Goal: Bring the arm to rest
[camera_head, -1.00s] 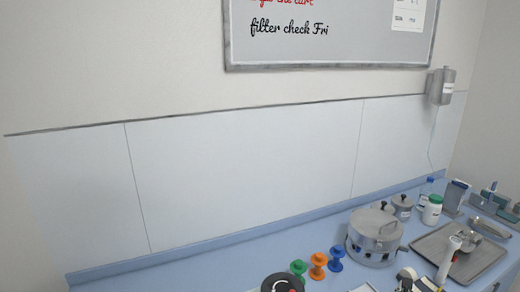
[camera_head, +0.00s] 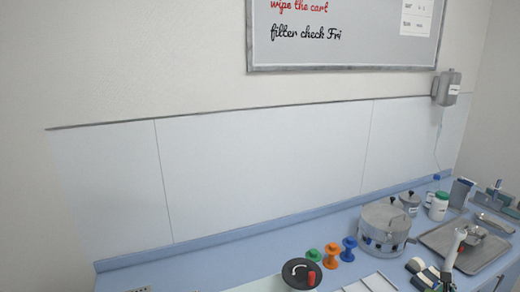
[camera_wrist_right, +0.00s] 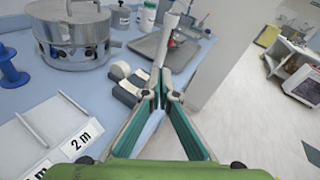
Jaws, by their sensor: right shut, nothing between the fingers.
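My right gripper (camera_wrist_right: 166,98) shows in the right wrist view, with its green-sided fingers brought together and nothing held between them. It is over the front edge of the blue counter (camera_wrist_right: 60,92), with the floor to the right. A white upright tool (camera_wrist_right: 167,42) stands beyond the fingertips, partly hidden by them. I cannot make out my right gripper in the head view. My left gripper is in neither view.
A lidded metal pot (camera_head: 384,228), green, orange (camera_head: 332,256) and blue spools, a black round device (camera_head: 301,273) and a metal tray (camera_head: 440,239) crowd the counter. A white labelled panel (camera_wrist_right: 52,135) lies left of the gripper. The counter's left stretch is mostly clear.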

